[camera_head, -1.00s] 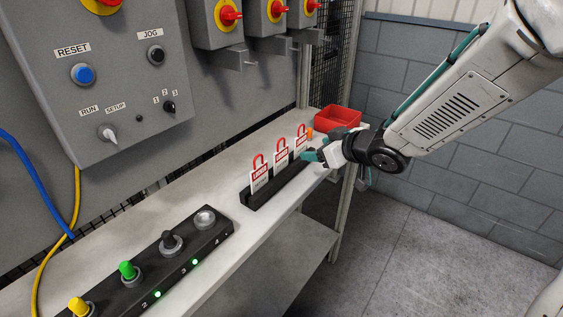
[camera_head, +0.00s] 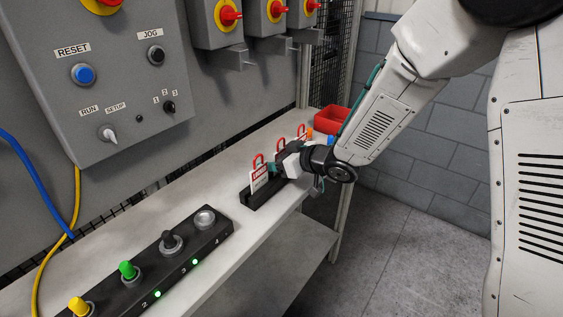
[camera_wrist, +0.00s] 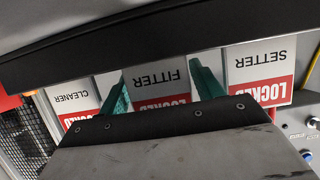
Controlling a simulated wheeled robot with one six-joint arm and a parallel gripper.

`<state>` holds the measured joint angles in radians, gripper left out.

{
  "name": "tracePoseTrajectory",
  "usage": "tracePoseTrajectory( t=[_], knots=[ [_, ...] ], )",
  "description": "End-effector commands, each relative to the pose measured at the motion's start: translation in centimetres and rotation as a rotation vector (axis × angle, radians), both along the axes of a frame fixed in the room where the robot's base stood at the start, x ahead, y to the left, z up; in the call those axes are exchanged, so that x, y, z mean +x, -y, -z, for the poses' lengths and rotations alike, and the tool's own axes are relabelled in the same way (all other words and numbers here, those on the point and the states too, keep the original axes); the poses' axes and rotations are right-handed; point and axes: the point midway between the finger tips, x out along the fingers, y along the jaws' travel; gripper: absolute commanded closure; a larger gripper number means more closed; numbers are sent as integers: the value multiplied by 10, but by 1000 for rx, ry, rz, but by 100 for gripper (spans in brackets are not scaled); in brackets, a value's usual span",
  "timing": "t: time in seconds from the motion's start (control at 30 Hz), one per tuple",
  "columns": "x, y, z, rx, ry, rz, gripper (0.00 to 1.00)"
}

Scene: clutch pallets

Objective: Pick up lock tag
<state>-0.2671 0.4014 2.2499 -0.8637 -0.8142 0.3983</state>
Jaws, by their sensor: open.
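Three white-and-red lock tags with red shackles stand in a row in a black holder (camera_head: 262,202) on the shelf. In the wrist view they read upside down: the CLEANER tag (camera_wrist: 74,97) at left, the FITTER tag (camera_wrist: 160,80) in the middle, the SETTER tag (camera_wrist: 258,62) at right. The nearest tag shows in the head view (camera_head: 259,179); my wrist partly hides the other two. My gripper (camera_wrist: 159,84) is open, its teal fingers on either side of the FITTER tag. I cannot tell whether they touch it. It also shows at the holder in the head view (camera_head: 276,168).
A red bin (camera_head: 329,120) stands at the shelf's far end, partly behind my arm. A black button strip (camera_head: 150,266) lies nearer on the white shelf (camera_head: 225,255). A grey control panel (camera_head: 108,100) and switch boxes are on the wall behind.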

Motion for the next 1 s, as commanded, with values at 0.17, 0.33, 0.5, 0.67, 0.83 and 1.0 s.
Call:
tracePoseTrajectory(
  t=[0.17, 0.33, 0.5, 0.67, 0.83, 1.0],
  knots=[
    [0, 0, 0, 0, 0, 0, 46],
    [0, 0, 0, 0, 0, 0, 68],
    [0, 0, -1, 0, 0, 0, 68],
    [0, 0, -14, 1, 4, -1, 68],
    [0, 0, -48, 2, 8, -1, 68],
    [0, 1, -80, 0, 5, 1, 68]
  ],
)
